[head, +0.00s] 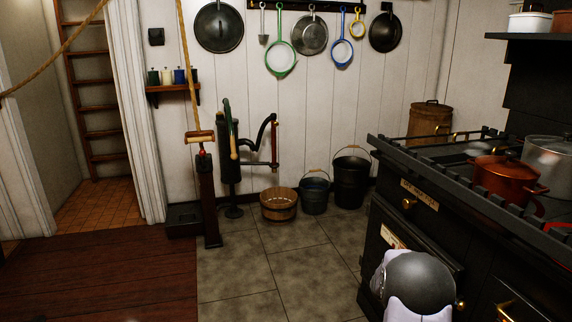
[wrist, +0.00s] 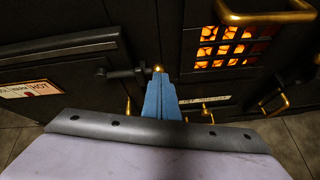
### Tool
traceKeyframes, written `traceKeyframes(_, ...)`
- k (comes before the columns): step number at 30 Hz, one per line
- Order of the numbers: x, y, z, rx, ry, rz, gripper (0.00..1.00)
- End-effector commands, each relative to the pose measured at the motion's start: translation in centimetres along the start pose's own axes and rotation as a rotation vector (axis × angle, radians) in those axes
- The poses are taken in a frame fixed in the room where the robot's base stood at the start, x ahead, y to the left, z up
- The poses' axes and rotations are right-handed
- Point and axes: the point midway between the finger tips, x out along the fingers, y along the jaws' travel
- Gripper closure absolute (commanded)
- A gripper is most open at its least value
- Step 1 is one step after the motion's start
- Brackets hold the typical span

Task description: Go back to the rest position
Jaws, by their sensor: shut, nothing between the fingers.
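My gripper (wrist: 159,78) shows in the wrist view as blue fingers, closed together with nothing between them. Its tips point at the black front of the stove (wrist: 90,80), close to a small brass knob (wrist: 158,68). I cannot tell whether they touch it. In the head view a grey and white part of my arm stands at the lower right in front of the stove (head: 455,228); the fingers are not visible there.
The wrist view shows a glowing grate (wrist: 225,47) and brass handles. In the head view a red pot (head: 504,178) sits on the railed stove top. A wooden tub (head: 279,205) and two buckets stand by the wall. The tiled floor (head: 300,265) left of the stove is clear.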

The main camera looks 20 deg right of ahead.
Motion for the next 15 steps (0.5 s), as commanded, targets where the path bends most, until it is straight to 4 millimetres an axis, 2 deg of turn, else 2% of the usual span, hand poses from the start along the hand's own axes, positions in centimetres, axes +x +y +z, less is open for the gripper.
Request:
traceKeyframes(2, -0.1, -2.1, -2.0, 0.17, 0.061, -0.076, 1.0)
traceKeyframes(4, -0.5, -5.1, -4.6, 0.311, 0.12, -0.176, 1.0)
traceKeyframes(8, -2.5, -11.7, -10.0, 0.564, 0.205, -0.415, 1.0)
traceKeyframes(12, -7.1, -17.6, -14.1, 0.834, 0.245, -0.674, 1.0)
traceKeyframes(14, -9.7, -19.3, -15.6, 0.94, 0.255, -0.774, 1.0)
traceKeyframes(15, -11.6, -20.3, -16.4, 1.005, 0.261, -0.835, 1.0)
